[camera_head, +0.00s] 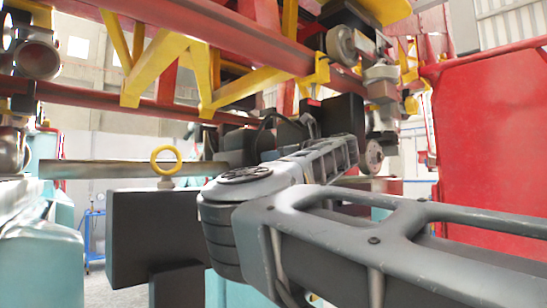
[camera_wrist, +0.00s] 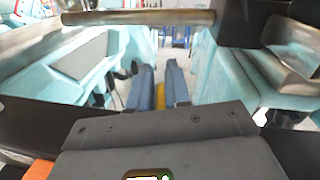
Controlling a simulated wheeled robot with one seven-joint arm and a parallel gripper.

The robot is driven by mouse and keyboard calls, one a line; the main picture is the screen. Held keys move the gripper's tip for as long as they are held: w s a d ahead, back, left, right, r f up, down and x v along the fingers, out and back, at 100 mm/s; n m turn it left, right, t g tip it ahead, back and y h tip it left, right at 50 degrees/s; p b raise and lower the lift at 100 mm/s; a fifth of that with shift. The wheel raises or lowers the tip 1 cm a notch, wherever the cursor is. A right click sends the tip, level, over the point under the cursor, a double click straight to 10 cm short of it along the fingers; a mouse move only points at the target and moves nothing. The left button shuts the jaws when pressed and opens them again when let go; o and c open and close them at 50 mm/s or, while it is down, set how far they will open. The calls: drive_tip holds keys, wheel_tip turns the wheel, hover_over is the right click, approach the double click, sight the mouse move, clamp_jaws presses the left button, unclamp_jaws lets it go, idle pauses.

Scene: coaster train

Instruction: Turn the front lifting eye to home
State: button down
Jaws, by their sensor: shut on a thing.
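My gripper (camera_wrist: 158,76) shows in the wrist view as two blue-grey fingers, with a narrow yellow piece (camera_wrist: 160,96) between them. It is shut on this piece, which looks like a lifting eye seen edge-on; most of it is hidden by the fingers. In the head view my arm reaches away from the right, and I cannot make out the fingertips among the dark parts behind it. Another yellow lifting eye (camera_head: 166,150) stands upright on a dark block (camera_head: 150,235) at the left, its ring face open to the head camera and no gripper on it.
Red and yellow coaster track (camera_head: 225,35) hangs overhead. A metal bar (camera_head: 110,169) runs behind the ring; a bar (camera_wrist: 140,18) also crosses the top of the wrist view. Teal bodywork (camera_wrist: 75,65) flanks the fingers on both sides. A red panel (camera_head: 490,150) stands right.

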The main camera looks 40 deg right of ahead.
drive_tip(key=shift+d+h, duration=0.1)
drive_tip(key=shift+h, duration=0.2)
